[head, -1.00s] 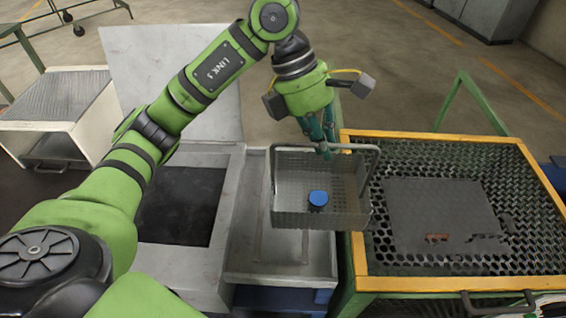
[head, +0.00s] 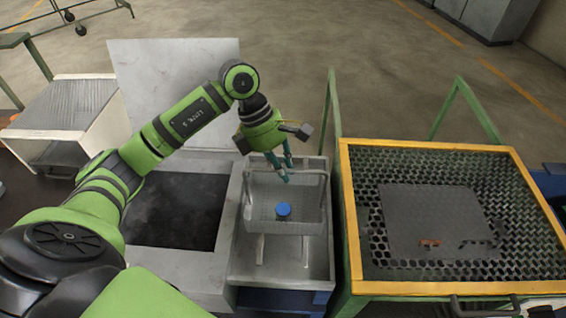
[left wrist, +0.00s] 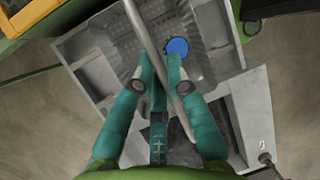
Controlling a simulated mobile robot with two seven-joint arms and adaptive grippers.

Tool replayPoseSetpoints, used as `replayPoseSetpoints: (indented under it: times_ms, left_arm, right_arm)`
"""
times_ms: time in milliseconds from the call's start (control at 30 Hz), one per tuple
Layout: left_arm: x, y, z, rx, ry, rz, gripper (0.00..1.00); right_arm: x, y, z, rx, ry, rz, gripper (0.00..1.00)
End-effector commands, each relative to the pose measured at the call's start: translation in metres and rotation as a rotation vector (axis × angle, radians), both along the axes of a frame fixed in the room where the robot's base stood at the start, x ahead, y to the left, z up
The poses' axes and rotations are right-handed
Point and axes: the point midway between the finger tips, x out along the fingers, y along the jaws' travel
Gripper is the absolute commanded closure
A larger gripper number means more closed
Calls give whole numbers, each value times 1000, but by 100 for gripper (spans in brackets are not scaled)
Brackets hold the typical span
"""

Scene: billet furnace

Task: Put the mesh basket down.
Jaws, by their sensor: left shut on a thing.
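The grey mesh basket (head: 262,208) hangs by its handle (head: 325,190) over the grey metal tray (head: 327,262) in the head view. A round blue-topped thing (head: 283,209) sits inside the basket. My left gripper (head: 282,180), with teal fingers, is shut on the handle from above. In the left wrist view, the handle bar (left wrist: 143,32) runs between the fingers (left wrist: 161,72), with the basket mesh (left wrist: 110,55) beyond. The basket hides part of the tray floor; I cannot tell whether its underside touches the tray. My right gripper is not in view.
A yellow-framed perforated table (head: 346,225) with a dark plate (head: 435,215) stands close on the right. A grey housing with a dark opening (head: 180,212) adjoins the tray on the left. A raised light panel (head: 175,90) stands behind it.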

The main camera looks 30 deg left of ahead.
Motion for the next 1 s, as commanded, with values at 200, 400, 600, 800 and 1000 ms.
replayPoseSetpoints:
  times_ms: [200,400,600,800,1000]
  left_arm:
    - [-1,0,-3,1,2,-2,81]
    - [-1,0,-2,1,2,-2,61]
    - [0,0,-1,0,1,-1,61]
    - [1,9,15,3,-6,0,61]
    - [1,27,55,2,-8,2,61]
  right_arm:
    - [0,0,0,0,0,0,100]
    - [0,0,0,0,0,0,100]
    - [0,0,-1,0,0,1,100]
    - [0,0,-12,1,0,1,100]
    - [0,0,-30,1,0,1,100]
